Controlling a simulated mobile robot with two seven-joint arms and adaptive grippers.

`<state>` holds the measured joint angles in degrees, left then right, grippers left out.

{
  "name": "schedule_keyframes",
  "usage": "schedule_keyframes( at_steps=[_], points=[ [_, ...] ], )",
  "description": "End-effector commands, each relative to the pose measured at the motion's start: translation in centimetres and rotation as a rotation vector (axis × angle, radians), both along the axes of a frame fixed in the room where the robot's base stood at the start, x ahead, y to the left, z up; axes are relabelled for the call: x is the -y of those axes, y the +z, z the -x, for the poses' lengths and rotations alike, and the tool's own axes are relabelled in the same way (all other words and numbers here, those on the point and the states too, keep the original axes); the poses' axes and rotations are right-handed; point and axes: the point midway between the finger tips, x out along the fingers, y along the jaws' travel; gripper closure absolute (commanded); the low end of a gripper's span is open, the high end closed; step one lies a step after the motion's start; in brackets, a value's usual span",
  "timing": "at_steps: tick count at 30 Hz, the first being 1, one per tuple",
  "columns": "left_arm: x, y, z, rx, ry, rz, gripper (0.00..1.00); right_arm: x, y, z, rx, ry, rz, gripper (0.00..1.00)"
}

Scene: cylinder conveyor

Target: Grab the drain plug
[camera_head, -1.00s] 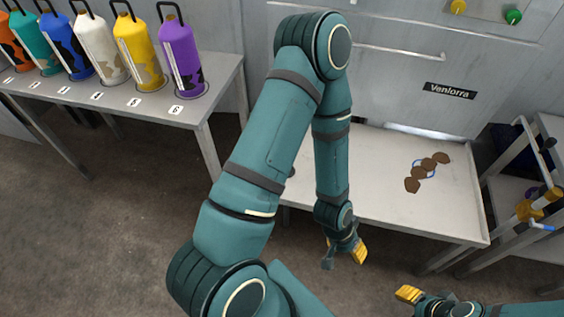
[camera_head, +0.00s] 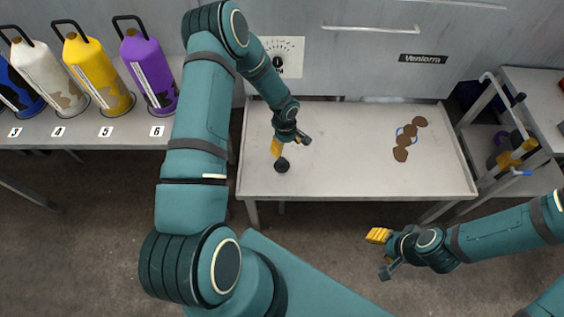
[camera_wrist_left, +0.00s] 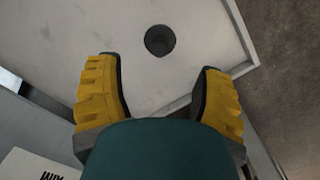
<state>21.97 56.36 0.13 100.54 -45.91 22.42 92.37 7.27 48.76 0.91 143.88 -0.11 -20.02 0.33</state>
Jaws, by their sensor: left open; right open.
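The drain plug is most likely the small dark round piece (camera_head: 282,165) on the left part of the white table (camera_head: 340,178). In the left wrist view the dark round piece (camera_wrist_left: 160,40) lies beyond and between the fingertips, clear of both. My left gripper (camera_head: 291,146) is open and empty just behind it, above the table. In the left wrist view its two yellow fingers (camera_wrist_left: 160,85) are spread wide. My right gripper (camera_head: 380,252) is open and empty in front of the table, away from the dark piece.
Brown discs with a blue ring (camera_head: 404,140) lie on the right of the table. Numbered bottles, including a purple one (camera_head: 150,75), stand on a bench at left. A grey cabinet wall (camera_head: 350,60) closes the back. A rack (camera_head: 515,155) stands at right.

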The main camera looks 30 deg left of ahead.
Motion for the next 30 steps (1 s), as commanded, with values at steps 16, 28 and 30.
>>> schedule_keyframes(
  at_steps=[16,28,30],
  points=[
    [-2.2,-6.8,-0.6,-0.012,0.086,-0.048,0.32,0.0,-1.0,0.0,-0.001,0.0,0.0,0.53],
    [-2.0,-10.4,-0.5,-0.013,0.085,-0.046,0.32,0.0,-1.7,-0.1,0.003,0.0,0.0,0.53],
    [-2.0,-11.5,-0.5,-0.013,0.087,-0.047,0.32,0.1,-2.0,-0.2,0.005,-0.001,0.001,0.53]
  ],
)
